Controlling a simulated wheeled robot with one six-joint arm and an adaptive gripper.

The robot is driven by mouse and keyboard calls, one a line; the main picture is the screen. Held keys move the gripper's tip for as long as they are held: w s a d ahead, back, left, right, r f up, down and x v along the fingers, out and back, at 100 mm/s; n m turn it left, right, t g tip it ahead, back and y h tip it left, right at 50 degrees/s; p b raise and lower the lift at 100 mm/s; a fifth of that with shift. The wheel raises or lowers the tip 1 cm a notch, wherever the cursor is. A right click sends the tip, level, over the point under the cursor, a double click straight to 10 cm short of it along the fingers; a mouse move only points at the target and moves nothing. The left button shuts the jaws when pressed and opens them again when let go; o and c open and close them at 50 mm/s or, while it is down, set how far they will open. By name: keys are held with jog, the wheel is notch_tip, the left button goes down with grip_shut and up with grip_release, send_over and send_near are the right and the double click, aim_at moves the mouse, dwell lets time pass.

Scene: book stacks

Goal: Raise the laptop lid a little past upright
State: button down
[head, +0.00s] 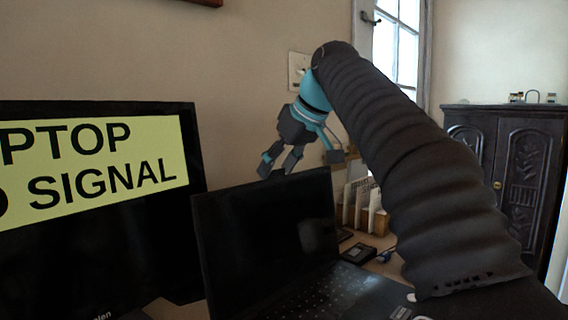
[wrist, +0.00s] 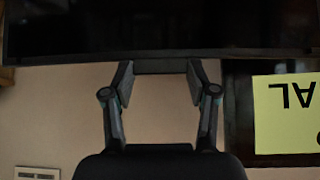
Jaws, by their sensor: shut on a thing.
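The black laptop stands open on the desk, its dark lid (head: 268,235) raised near upright and its keyboard base (head: 345,292) flat in front. I cannot tell exactly whether the lid is past upright. My gripper (head: 277,171) is at the middle of the lid's top edge, its fingers pointing down. In the wrist view the lid (wrist: 160,30) fills the top of the picture. The two fingers of my gripper (wrist: 160,72) are shut on a dark piece at the lid's edge; the exact contact is hard to see in the dark.
A small black box (head: 358,253) and a wooden file holder (head: 368,217) are right of the laptop. A dark carved cabinet (head: 520,175) stands far right.

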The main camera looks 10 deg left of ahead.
jog(key=shift+w+f, duration=0.2)
jog(key=shift+f, duration=0.45)
jog(key=c, duration=0.6)
grip_release()
jog(key=shift+o, duration=1.4)
jog(key=shift+w+a, duration=0.1)
jog(key=shift+r, duration=0.2)
jog(key=shift+r, duration=0.1)
jog(key=v, duration=0.7)
jog(key=shift+r, duration=0.1)
